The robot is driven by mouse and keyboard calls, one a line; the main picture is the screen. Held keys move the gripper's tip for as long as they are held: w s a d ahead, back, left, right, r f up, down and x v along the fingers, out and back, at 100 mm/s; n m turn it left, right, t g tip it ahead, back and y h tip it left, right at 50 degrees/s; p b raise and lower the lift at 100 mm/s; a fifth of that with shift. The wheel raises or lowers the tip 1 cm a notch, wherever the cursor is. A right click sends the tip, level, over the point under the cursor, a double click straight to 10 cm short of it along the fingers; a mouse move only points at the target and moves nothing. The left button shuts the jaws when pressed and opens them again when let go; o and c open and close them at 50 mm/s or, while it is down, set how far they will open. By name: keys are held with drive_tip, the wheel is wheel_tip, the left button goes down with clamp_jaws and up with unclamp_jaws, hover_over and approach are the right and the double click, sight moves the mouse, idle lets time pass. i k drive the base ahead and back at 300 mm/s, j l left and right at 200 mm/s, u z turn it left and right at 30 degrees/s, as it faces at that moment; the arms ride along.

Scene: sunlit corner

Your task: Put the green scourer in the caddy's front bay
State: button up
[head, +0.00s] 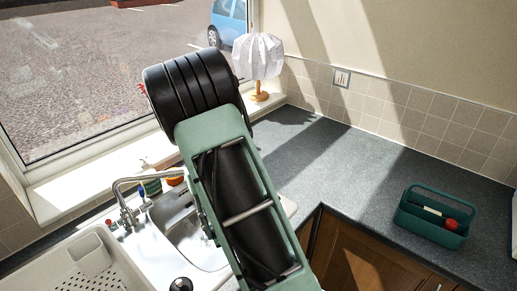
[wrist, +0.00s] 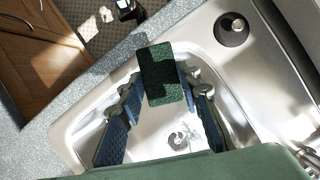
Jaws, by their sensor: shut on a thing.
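In the wrist view, my gripper (wrist: 164,88) is shut on the dark green scourer (wrist: 160,70). The scourer is held between the fingertips, above the small steel sink bowl (wrist: 105,115). In the head view my arm hides the gripper and the scourer. The teal caddy (head: 418,228) stands on the grey worktop at the right of the head view, well apart from my arm. It has a raised handle and holds a red item (head: 451,224) and a pale, flat item (head: 432,211). I cannot tell exactly which bay each item is in.
A steel tap (head: 127,196) stands left of my arm by the sink, with bottles behind it. A lamp with a white shade (head: 258,57) stands in the back corner. The worktop (head: 345,185) between my arm and the caddy is clear.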

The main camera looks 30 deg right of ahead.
sight(415, 212)
drive_tip(key=k+l, duration=0.3)
drive_tip(key=l, duration=0.15)
drive_tip(key=k+l, duration=0.3)
drive_tip(key=k+l+z, duration=0.15)
drive_tip(key=l, duration=0.15)
drive_tip(key=k+l+z, duration=0.2)
drive_tip(key=i+l+z, duration=0.1)
drive_tip(key=z, duration=1)
drive_tip(key=i+z, duration=0.15)
drive_tip(key=i, duration=0.35)
